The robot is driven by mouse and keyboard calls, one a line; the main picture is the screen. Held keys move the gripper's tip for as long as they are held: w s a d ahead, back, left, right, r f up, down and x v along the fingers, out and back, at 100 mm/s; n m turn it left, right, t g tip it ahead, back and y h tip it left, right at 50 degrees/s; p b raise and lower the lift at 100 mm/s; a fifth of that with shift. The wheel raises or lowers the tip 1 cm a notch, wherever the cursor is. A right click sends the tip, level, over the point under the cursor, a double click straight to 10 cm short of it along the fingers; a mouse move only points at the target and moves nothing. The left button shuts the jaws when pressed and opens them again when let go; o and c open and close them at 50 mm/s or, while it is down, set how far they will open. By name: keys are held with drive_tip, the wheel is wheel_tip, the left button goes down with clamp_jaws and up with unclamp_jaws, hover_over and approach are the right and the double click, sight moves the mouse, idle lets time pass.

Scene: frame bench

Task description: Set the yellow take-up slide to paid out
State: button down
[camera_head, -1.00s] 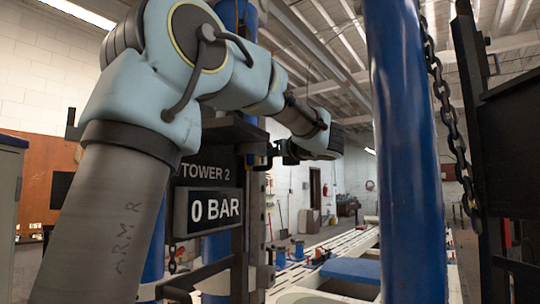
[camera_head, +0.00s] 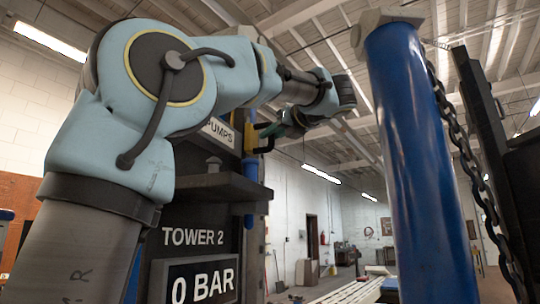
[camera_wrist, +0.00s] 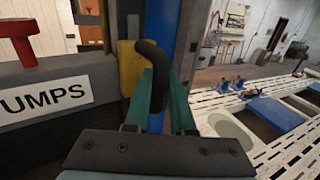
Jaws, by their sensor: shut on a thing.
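The yellow take-up slide (camera_wrist: 130,66) shows as a yellow block beside the blue post in the wrist view. A small yellow patch (camera_head: 262,126) shows by my gripper in the head view. A dark, bent handle (camera_wrist: 153,62) stands in front of the yellow block. My gripper (camera_wrist: 164,100) has green fingers on both sides of this handle and is shut on it. In the head view my gripper (camera_head: 270,131) is small and partly hidden, high beside the tower. The join between handle and yellow block, and any position marks, cannot be made out.
The PUMPS plate (camera_wrist: 44,97) and a red knob (camera_wrist: 17,40) are left of my gripper. The TOWER 2 panel reads 0 BAR (camera_head: 200,284). A thick blue column (camera_head: 420,160) and a chain (camera_head: 470,165) stand at the right. A white slotted frame (camera_wrist: 265,125) lies below right.

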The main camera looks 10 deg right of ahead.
drive_tip(key=shift+r+p, duration=0.3)
drive_tip(key=shift+r, duration=1.1)
drive_tip(key=c, duration=0.8)
unclamp_jaws()
drive_tip(key=shift+f, duration=0.1)
drive_tip(key=shift+o, duration=0.2)
drive_tip(key=shift+s+f, duration=0.1)
drive_tip(key=b+v, duration=0.3)
drive_tip(key=v, duration=0.7)
drive_tip(key=shift+s+b, duration=0.3)
drive_tip(key=shift+b, duration=0.05)
drive_tip(key=shift+d, duration=0.1)
